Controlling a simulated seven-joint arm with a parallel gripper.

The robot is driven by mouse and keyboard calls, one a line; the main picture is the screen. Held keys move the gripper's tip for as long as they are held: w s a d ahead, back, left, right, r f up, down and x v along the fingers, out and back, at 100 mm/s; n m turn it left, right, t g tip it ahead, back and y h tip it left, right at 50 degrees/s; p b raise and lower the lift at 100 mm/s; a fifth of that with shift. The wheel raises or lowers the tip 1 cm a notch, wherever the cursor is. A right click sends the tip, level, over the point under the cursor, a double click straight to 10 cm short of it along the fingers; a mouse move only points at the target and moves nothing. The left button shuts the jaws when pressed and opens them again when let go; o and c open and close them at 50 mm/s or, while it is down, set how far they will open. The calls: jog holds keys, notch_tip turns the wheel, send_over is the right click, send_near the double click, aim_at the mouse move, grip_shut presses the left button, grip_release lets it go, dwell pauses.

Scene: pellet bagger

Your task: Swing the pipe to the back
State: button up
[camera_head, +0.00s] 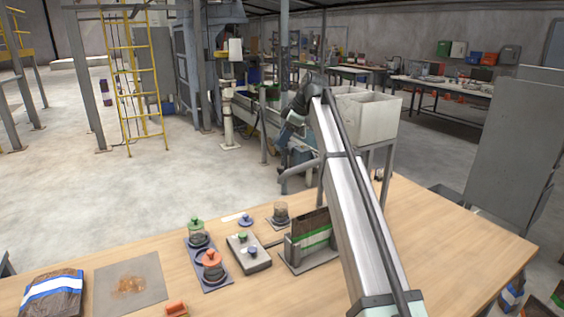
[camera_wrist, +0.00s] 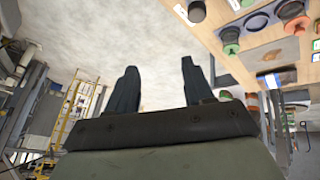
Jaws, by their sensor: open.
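The pipe (camera_head: 300,171) is a grey bent tube at the back edge of the wooden table, left of my silver arm. Its free end turns down on the left; its other end meets an upright partly hidden by my arm. My gripper (camera_head: 283,166) is small and dark in the head view, close above the pipe's bend; I cannot tell whether they touch. In the wrist view my gripper (camera_wrist: 160,82) has its two dark fingers apart, with only pale floor visible between them. I cannot make out the pipe in the wrist view.
A bag in a holder (camera_head: 310,232) stands just in front of the pipe. A control box (camera_head: 248,254), a green-lidded jar (camera_head: 196,232) and an orange-lidded jar (camera_head: 211,264) stand left of it. A pale hopper (camera_head: 366,118) stands behind my arm. Floor left of the pipe is open.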

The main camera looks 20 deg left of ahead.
aim_at(305, 168)
jog(key=s+d+f+g, duration=0.1)
jog(key=s+d+f+g+h, duration=0.1)
jog(key=s+d, duration=0.1)
jog(key=shift+f, duration=0.25)
jog(key=shift+x, duration=3.65)
jog(key=shift+s, duration=0.1)
jog(key=shift+c, duration=0.2)
grip_shut()
